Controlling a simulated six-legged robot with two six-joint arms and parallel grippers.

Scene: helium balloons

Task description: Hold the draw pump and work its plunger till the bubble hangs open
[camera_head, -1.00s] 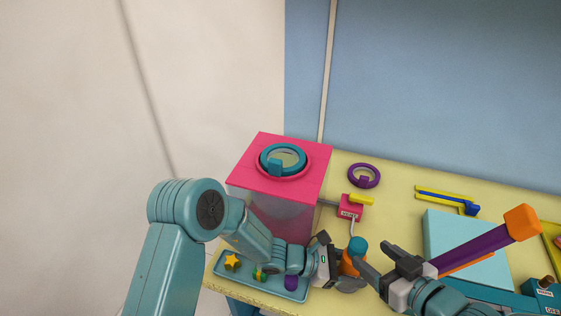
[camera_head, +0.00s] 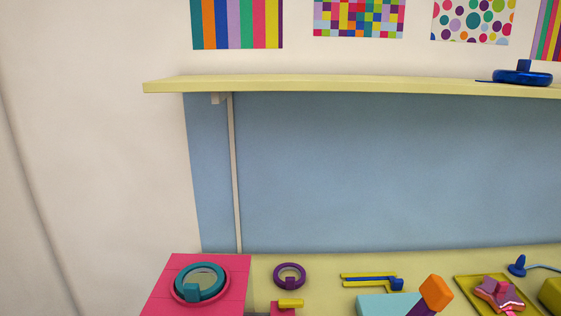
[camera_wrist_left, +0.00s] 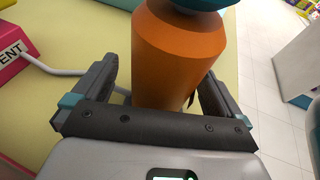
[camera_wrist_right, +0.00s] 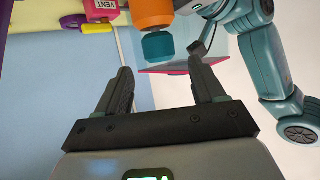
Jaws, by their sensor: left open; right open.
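The draw pump, an orange cylinder (camera_wrist_left: 175,60) with a teal knob (camera_wrist_left: 200,3) on top, stands between the fingers of my open left gripper (camera_wrist_left: 158,75) in the left wrist view. Whether a finger touches it I cannot tell. In the right wrist view, the pump's orange body (camera_wrist_right: 152,12) and teal knob (camera_wrist_right: 158,46) appear upside down, beyond the fingertips of my open, empty right gripper (camera_wrist_right: 160,80). The pink chamber (camera_head: 238,290) with a teal ring (camera_head: 213,270) on top is cut off at the head view's lower edge. I see no bubble. Both grippers are outside the head view.
A pink VENT block (camera_wrist_left: 12,45) with a pale hose (camera_wrist_left: 60,70) is beside the pump. A purple ring (camera_head: 290,270), a yellow-blue tool (camera_head: 370,280) and a yellow tray (camera_head: 465,285) lie on the table. A pale yellow shelf (camera_head: 350,86) spans the wall above, holding a blue coil (camera_head: 522,77).

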